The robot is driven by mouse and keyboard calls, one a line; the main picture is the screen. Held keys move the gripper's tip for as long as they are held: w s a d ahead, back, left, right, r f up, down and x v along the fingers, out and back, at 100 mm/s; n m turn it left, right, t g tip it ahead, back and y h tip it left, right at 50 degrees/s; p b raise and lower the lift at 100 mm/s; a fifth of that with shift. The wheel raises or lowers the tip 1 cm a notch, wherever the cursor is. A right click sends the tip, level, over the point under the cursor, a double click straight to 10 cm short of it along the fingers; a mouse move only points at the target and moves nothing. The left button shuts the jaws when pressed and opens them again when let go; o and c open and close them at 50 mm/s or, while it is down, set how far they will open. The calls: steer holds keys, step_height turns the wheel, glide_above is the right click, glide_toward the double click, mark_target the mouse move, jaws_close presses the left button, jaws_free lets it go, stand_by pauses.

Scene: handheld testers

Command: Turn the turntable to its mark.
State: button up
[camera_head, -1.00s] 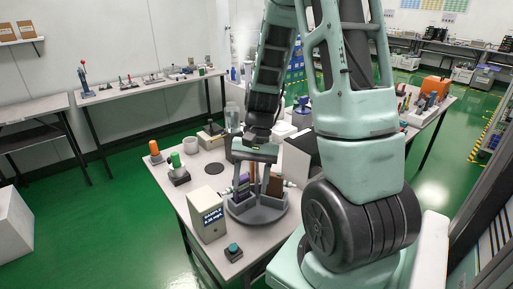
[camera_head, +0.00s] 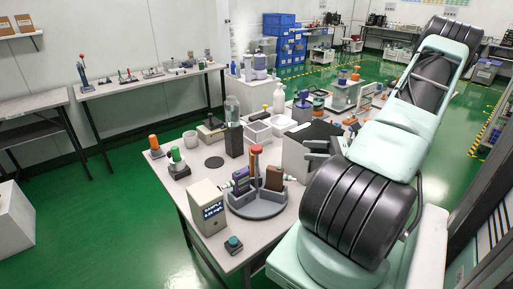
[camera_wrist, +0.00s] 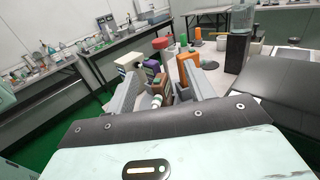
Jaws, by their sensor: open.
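The round grey turntable (camera_head: 257,209) stands at the front of the table.
A display box (camera_head: 208,208) stands left of the turntable, a teal button box (camera_head: 233,244) in front. A tall black block (camera_head: 233,140) stands behind. Green (camera_head: 176,160) and orange (camera_head: 154,147) pieces stand at the table's left.

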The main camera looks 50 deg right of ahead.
mark_target(257, 147)
steer(key=p+x, duration=0.3)
steer(key=x, duration=1.4)
steer(key=shift+a, duration=0.2)
jaws_close()
